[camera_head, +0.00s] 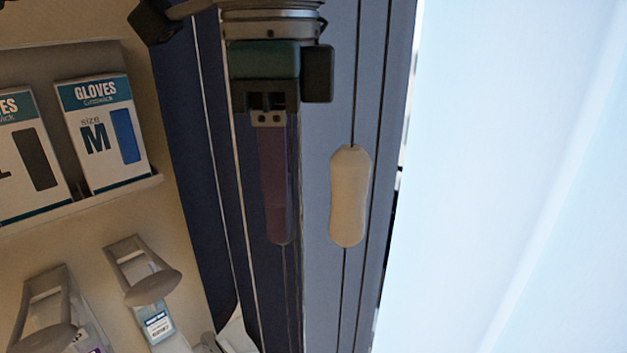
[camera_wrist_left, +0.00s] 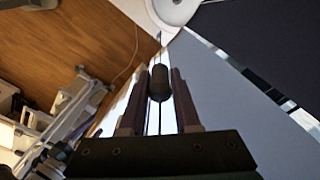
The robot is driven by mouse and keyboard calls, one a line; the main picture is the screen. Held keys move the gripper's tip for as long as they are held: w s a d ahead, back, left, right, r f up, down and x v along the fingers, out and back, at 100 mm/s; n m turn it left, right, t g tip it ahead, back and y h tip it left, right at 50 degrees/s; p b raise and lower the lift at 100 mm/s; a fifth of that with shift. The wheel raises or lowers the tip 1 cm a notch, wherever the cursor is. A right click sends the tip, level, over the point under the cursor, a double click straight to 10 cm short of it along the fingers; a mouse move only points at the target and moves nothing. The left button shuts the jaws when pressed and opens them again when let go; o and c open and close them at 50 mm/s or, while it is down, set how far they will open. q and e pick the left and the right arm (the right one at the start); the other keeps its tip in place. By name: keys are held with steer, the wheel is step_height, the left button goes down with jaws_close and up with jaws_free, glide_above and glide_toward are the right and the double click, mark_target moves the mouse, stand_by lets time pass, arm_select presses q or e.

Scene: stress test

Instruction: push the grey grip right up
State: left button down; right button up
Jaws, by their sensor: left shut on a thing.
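My left gripper (camera_head: 278,228) hangs fingers-down in the head view, in front of the blue-grey panel (camera_head: 318,100). In the left wrist view its fingers (camera_wrist_left: 160,76) are closed around a dark grey grip (camera_wrist_left: 159,85) on a thin cord. The grip's rounded end shows between the two fingers. In the head view the fingers hide most or all of that grip, and thin lines run down below them. A pale beige grip (camera_head: 350,195) hangs upright on its own cord to the right, apart from my gripper. My right gripper is not in view.
Shelves at the left hold a glove box marked M (camera_head: 103,135) and another glove box (camera_head: 28,160). Below them are grey dispensers (camera_head: 142,275). A bright pale surface (camera_head: 510,180) fills the right side. A wooden floor (camera_wrist_left: 70,45) shows in the left wrist view.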

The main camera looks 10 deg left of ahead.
arm_select(q)
steer(key=shift+d+r, duration=0.1)
steer(key=shift+r, duration=0.2)
steer(key=c, duration=1)
jaws_free()
steer(key=o, duration=0.4)
step_height(320, 180, up, 10)
steer(key=shift+f, duration=0.15)
